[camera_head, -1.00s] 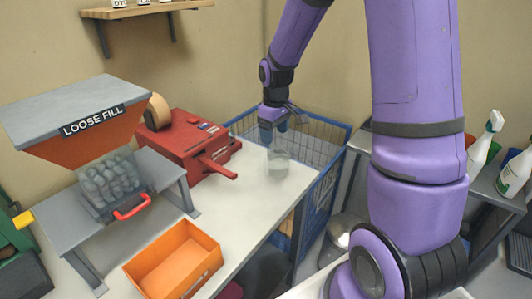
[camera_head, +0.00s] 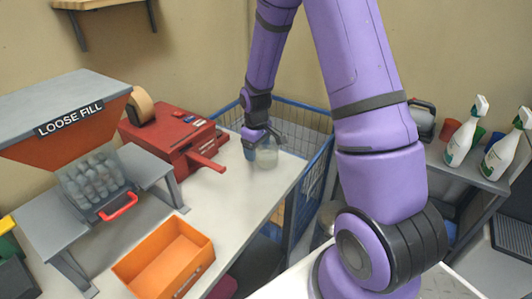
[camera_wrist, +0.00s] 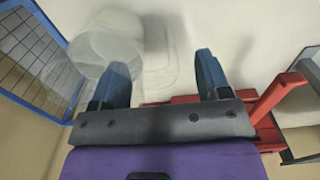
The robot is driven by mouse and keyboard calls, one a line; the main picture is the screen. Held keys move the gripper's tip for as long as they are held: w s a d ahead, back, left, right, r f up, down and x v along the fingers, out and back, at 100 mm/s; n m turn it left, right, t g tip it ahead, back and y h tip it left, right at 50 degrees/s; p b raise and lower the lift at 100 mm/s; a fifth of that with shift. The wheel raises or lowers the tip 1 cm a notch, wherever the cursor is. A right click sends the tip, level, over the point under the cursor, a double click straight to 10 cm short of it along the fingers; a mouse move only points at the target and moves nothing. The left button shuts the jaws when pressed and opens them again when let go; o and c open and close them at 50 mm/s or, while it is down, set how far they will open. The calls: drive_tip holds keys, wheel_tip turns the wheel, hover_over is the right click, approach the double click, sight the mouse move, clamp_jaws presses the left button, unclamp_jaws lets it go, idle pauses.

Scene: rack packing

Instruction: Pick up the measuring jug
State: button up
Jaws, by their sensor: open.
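The measuring jug (camera_head: 267,157) is a clear, see-through vessel standing upright on the pale bench top near its far right corner. My gripper (camera_head: 262,146) is down beside the jug with its blue fingers apart, one finger on the jug's left side in the head view. In the wrist view the jug (camera_wrist: 103,45) is at the upper left, and the left finger of my gripper (camera_wrist: 162,72) overlaps its edge. A faint clear outline, perhaps the handle or a shadow, lies between the fingers. I cannot tell whether anything touches.
A red machine (camera_head: 175,138) with a lever stands left of the jug. A blue wire cage (camera_head: 305,127) borders the bench's right edge. An orange bin (camera_head: 165,262) and the loose fill hopper (camera_head: 75,125) are nearer left. Spray bottles (camera_head: 465,135) stand on a shelf at right.

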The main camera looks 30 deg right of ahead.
drive_tip(key=shift+f, duration=0.95)
drive_tip(key=c, duration=1.3)
drive_tip(key=shift+r, duration=0.15)
